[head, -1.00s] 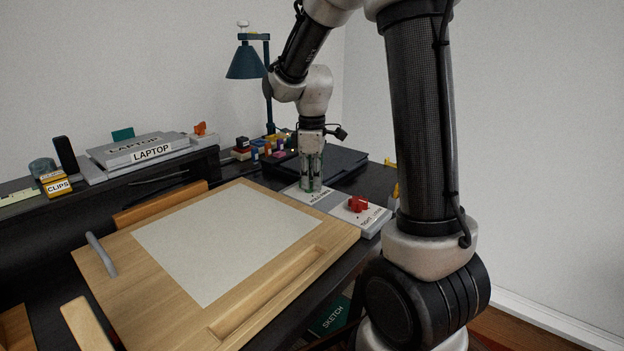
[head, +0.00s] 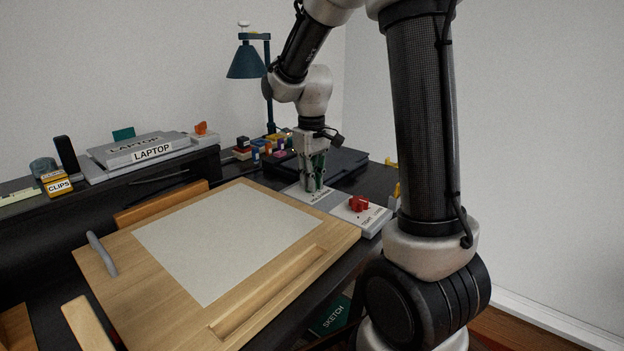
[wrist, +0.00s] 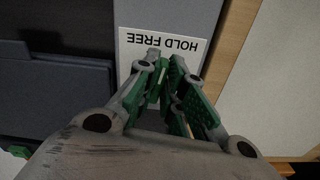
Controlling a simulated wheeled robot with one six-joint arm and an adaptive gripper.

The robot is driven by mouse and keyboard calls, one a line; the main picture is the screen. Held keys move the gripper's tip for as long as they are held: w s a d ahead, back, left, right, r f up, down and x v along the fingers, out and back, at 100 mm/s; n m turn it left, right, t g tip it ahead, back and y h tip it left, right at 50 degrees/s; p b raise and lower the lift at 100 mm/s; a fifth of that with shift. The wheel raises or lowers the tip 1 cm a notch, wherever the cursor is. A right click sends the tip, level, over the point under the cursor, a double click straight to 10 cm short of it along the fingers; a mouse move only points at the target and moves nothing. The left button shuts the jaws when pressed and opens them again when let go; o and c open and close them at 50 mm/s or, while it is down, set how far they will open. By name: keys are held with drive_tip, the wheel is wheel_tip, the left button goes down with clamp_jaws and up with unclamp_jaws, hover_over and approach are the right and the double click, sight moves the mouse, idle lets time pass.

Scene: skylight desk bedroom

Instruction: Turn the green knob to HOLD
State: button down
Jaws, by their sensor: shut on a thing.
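My gripper (head: 313,187) points straight down onto the rear part of the grey control panel (head: 327,202). It also shows in the wrist view (wrist: 163,78), where its green-padded fingers are close together. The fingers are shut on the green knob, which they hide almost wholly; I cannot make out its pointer. A white label (wrist: 165,42) reading HOLD FREE, upside down in the wrist view, lies just beyond the fingertips. I cannot tell which word the knob points at.
A red knob (head: 357,204) stands on the panel's front part. The wooden drawing board (head: 110,290) with blank paper lies to the left. A dark flat case (head: 340,164) and small coloured blocks (head: 243,146) are behind the gripper. A blue-green lamp (head: 246,62) stands at the back.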

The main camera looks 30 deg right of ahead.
drive_tip(key=shift+s+a+f+m, duration=0.1)
drive_tip(key=shift+m, duration=0.9)
drive_tip(key=shift+s+a+f+m, duration=0.1)
drive_tip(key=shift+m, duration=0.9)
drive_tip(key=c, duration=1.5)
unclamp_jaws()
drive_tip(key=shift+w+r, duration=0.1)
drive_tip(key=shift+r, duration=0.1)
wheel_tip(320, 180, up, 12)
drive_tip(key=shift+f, duration=0.1)
